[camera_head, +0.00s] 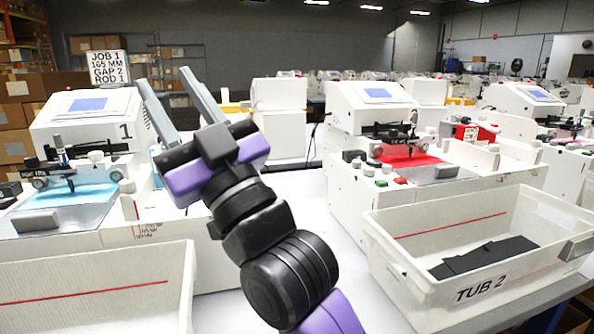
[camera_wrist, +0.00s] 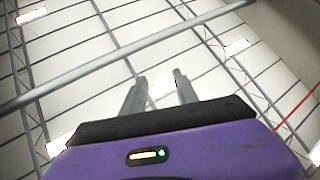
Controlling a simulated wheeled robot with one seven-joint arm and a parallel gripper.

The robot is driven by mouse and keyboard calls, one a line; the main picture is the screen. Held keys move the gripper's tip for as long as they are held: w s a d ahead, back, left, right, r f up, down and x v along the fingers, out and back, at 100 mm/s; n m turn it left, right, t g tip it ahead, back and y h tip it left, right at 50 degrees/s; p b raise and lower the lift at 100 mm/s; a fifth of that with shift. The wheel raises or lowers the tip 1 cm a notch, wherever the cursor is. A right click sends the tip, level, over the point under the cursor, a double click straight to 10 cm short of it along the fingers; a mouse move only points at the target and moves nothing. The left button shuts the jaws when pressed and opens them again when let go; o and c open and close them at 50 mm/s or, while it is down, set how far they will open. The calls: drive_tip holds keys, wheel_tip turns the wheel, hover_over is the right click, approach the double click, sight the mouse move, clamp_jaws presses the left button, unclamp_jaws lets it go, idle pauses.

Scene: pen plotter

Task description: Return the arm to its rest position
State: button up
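My gripper (camera_head: 180,101) is raised in the middle-left of the head view, with its two grey fingers pointing up and to the left. The fingers stand apart with nothing between them. In the wrist view my gripper (camera_wrist: 154,88) shows the same two separated fingers, with only the ceiling beyond them. My arm is bent upward from the bottom of the head view, in front of the gap between two plotters. It hides part of the left plotter's right side.
A plotter marked 1 (camera_head: 85,107) stands at left, another plotter (camera_head: 350,115) at centre right. TUB 2 (camera_head: 400,275) holds dark flat pieces (camera_head: 485,256). Another white tub (camera_head: 100,262) is at lower left. A job sign (camera_head: 108,66) stands behind. White table shows between the tubs.

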drive_tip(key=d+f+m+t+h, duration=0.5)
drive_tip(key=d+f+m+h, duration=0.25)
drive_tip(key=d+f, duration=0.35)
drive_tip(key=s+d+f+m+h, duration=0.45)
drive_tip(key=s+d+f, duration=0.35)
drive_tip(key=f, duration=0.4)
drive_tip(key=s+d+f+m+h, duration=0.3)
drive_tip(key=s+d+f+h, duration=0.35)
drive_tip(key=f, duration=0.65)
drive_tip(key=s+d+f+n+g+h, duration=0.1)
drive_tip(key=s+d+f+g, duration=0.35)
drive_tip(key=s, duration=0.65)
drive_tip(key=s+d+f+g+h, duration=0.1)
drive_tip(key=s+d+f+g, duration=0.1)
drive_tip(key=s+d+f, duration=0.65)
drive_tip(key=s+a+r+p, duration=0.1)
drive_tip(key=a+r+p, duration=0.1)
drive_tip(key=r+p, duration=0.6)
drive_tip(key=s+a+r+p, duration=0.2)
drive_tip(key=r+p, duration=0.5)
drive_tip(key=r, duration=0.2)
drive_tip(key=shift+s+p, duration=0.15)
drive_tip(key=shift+p, duration=0.2)
drive_tip(key=shift+g, duration=0.25)
